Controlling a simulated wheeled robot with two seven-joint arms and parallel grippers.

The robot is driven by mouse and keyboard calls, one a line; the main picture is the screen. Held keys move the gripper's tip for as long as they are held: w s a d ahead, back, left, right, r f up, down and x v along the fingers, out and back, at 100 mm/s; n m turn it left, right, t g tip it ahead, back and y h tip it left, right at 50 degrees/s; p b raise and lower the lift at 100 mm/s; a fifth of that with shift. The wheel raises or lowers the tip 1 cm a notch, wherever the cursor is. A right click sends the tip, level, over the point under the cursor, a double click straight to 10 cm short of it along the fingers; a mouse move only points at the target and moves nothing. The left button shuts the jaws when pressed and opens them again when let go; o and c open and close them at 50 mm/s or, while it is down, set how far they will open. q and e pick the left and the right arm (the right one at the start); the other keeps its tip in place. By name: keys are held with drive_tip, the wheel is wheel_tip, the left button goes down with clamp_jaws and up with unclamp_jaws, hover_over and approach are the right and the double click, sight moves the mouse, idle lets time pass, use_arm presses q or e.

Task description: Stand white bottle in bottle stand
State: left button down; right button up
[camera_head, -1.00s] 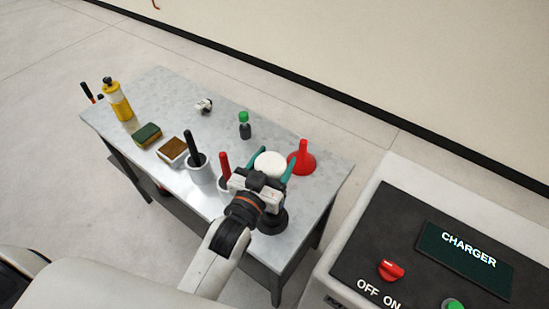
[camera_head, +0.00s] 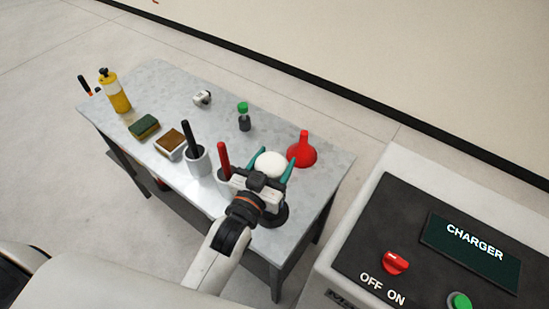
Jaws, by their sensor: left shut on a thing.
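My left gripper (camera_head: 271,170) comes in from the lower left over the right part of the table. Its teal fingers are shut on the white bottle, and only a rounded white part of the bottle (camera_head: 270,161) shows between them. A black round base (camera_head: 278,218), possibly the bottle stand, shows partly below the gripper at the table's front edge. The gripper and wrist hide the rest of it. I cannot tell whether the bottle touches it. My right gripper is not in view.
A red funnel (camera_head: 302,152) stands close right of the gripper. A red-handled tool (camera_head: 223,158) and a grey cup with a black-handled tool (camera_head: 198,162) stand left. A green-capped small bottle (camera_head: 244,118) stands behind. The charger box (camera_head: 430,250) is at right.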

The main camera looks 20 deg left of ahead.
use_arm(q)
drive_tip(key=shift+f, duration=0.3)
drive_tip(key=shift+c, duration=1.5)
unclamp_jaws()
drive_tip(key=shift+f, duration=0.15)
drive_tip(key=shift+s+a+b, duration=0.3)
drive_tip(key=shift+s+b, duration=0.05)
drive_tip(key=shift+s, duration=1.55)
drive_tip(key=shift+s+a+b, duration=0.35)
drive_tip(key=shift+s+b, duration=0.05)
drive_tip(key=shift+s, duration=1.45)
drive_tip(key=shift+s+a+b, duration=0.3)
drive_tip(key=shift+s+b, duration=0.05)
drive_tip(key=shift+s, duration=1.55)
